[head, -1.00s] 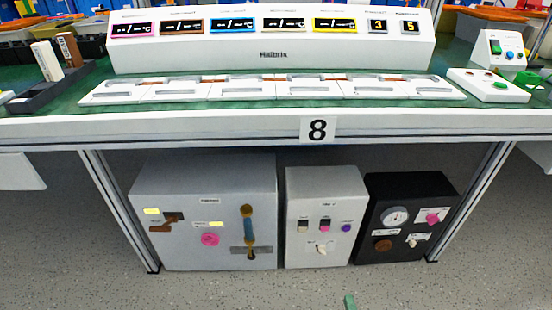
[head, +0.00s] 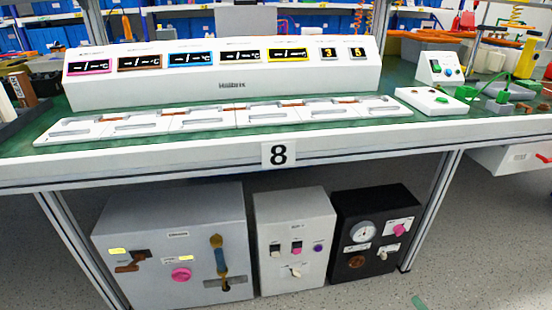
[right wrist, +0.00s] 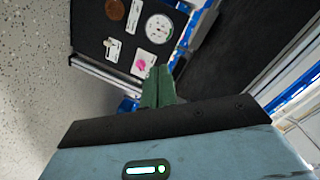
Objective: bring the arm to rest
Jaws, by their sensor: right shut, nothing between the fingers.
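My right gripper (right wrist: 160,87) is shut and empty, its green fingers together in the right wrist view. Only a small green tip of it (head: 418,302) shows at the bottom of the head view, apart from the boxes. The black box (head: 348,232) stands under the bench, with a gauge, a pink knob (head: 399,230), a brown knob (head: 358,261) and a white switch (head: 390,256). The black box (right wrist: 90,30) also shows beyond the fingers in the right wrist view. The middle box (head: 268,210) carries a white rotary knob (head: 295,271). My left gripper is not in view.
A large grey box (head: 140,225) stands left of the middle box. The bench front edge (head: 350,142) runs above, with a bench leg (head: 430,210) right of the black box. A long display console (head: 300,80) sits on top. The floor at right (head: 490,250) is clear.

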